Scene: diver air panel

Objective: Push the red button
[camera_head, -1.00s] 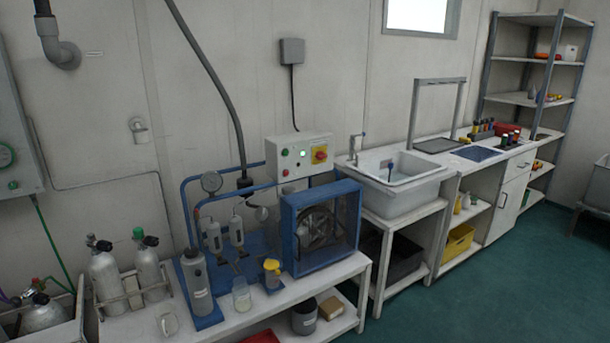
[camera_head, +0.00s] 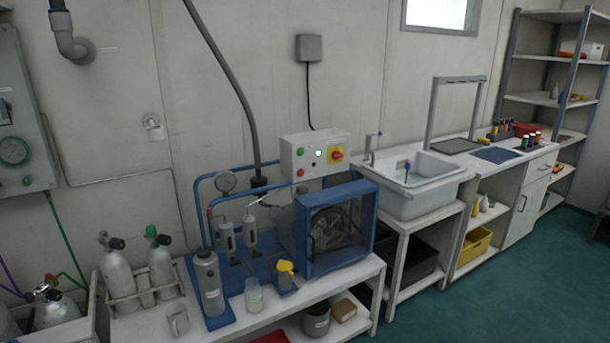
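A white control box (camera_head: 314,155) stands above the blue-framed compressor on the bench. On its front are a red button (camera_head: 300,173) at the lower left, a green button (camera_head: 300,152) above it and a lit white-green lamp (camera_head: 318,153). A red rotary knob on a yellow plate (camera_head: 336,154) sits at the right of the box. Another small red spot (camera_head: 318,165) shows below the lamp; it is too small to tell what it is. My gripper is not in view.
The white bench (camera_head: 345,281) carries the blue compressor frame (camera_head: 341,230), grey cylinders (camera_head: 117,272), a grey bottle (camera_head: 209,282) and a jar (camera_head: 254,296). A sink (camera_head: 413,181) stands to the right. The green floor (camera_head: 500,290) at the lower right is clear.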

